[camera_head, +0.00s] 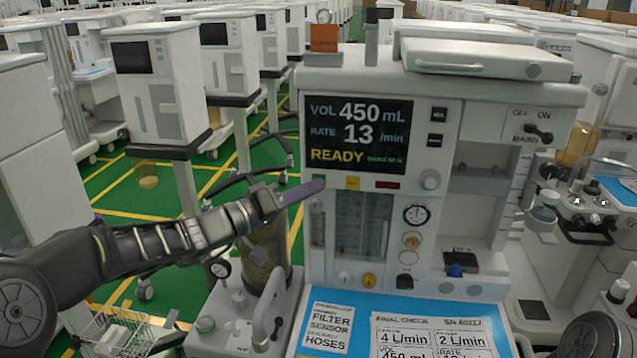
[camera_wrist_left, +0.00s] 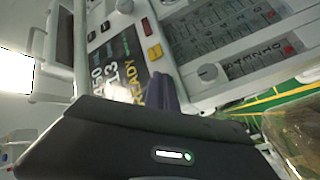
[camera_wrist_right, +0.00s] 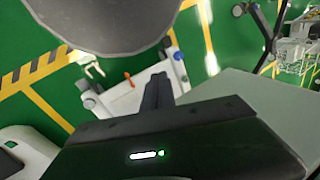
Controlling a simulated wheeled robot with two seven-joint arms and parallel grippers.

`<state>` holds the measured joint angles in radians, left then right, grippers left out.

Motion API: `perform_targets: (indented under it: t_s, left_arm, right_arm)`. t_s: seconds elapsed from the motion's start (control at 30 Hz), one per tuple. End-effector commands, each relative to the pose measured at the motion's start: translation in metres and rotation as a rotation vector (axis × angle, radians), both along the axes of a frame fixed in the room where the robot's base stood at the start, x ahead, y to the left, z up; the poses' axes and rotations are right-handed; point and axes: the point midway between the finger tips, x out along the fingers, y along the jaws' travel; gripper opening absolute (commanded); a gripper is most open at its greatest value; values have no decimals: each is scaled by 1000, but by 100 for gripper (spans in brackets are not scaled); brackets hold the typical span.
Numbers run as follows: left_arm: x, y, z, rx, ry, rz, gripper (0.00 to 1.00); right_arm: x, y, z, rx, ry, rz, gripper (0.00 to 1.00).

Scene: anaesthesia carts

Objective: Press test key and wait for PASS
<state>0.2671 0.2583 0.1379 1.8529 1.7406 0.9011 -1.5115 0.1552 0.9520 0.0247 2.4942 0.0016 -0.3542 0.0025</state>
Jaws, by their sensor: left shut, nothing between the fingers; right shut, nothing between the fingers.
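The anaesthesia machine's screen (camera_head: 358,135) reads VOL 450 mL, RATE 13 /min and a yellow READY. Under it are a small yellow key (camera_head: 352,183) and a small dark red display (camera_head: 387,185). The yellow key also shows in the left wrist view (camera_wrist_left: 155,52). My left gripper (camera_head: 318,187) is shut, its purple-grey tips just left of the yellow key and apparently a little in front of the panel. Whether it touches anything I cannot tell. My right gripper (camera_wrist_right: 158,82) is shut and empty, low over the floor in the right wrist view.
A blue work surface with printed cards (camera_head: 460,316) lies below the panel. A clear canister (camera_head: 262,250) stands below my left gripper. Knobs and a gauge (camera_head: 416,214) sit right of the flow tubes. Other carts stand close on both sides.

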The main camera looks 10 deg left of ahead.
Motion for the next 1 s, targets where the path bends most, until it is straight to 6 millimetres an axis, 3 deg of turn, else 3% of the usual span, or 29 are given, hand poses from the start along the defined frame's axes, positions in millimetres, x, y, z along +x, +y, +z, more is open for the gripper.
perform_targets:
  t_s: [1.0]
  left_arm:
    - [9, 0, 0, 0, 0, 0, 0]
  right_arm:
    - [0, 0, -8, 0, 0, 0, 0]
